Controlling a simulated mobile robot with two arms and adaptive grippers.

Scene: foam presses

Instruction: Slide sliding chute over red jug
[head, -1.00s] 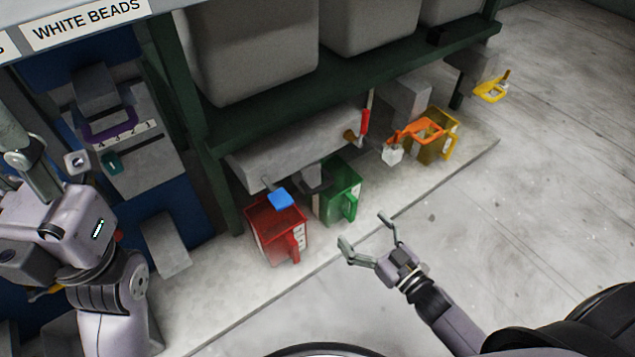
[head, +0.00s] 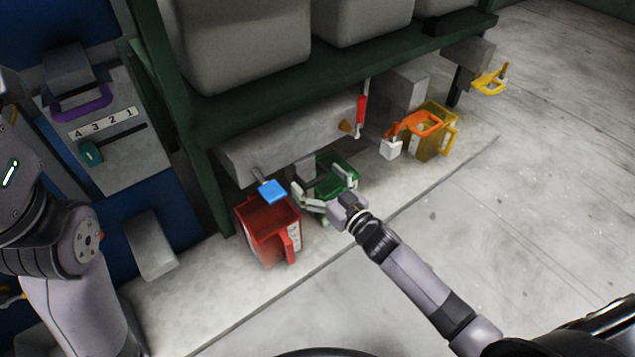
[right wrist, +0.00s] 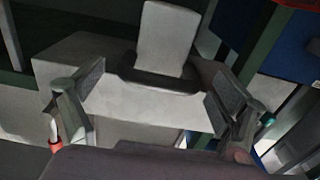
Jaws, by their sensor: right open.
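The red jug (head: 270,234) stands on the pale floor slab under the grey horizontal housing, its handle facing front right. What looks like the sliding chute, a light grey block with a dark collar (right wrist: 167,40), sits between my finger pads in the right wrist view. In the head view my right gripper (head: 322,184) largely hides it, between the red jug and the green jug (head: 336,172). My right gripper is open, its fingers apart on either side of the chute, in front of the green jug. I cannot tell whether they touch it. My left gripper is out of view.
A blue paddle (head: 272,191) hangs over the red jug's rim. A red-handled lever (head: 361,108) is on the housing (head: 290,138). Open floor (head: 480,230) lies at the right.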

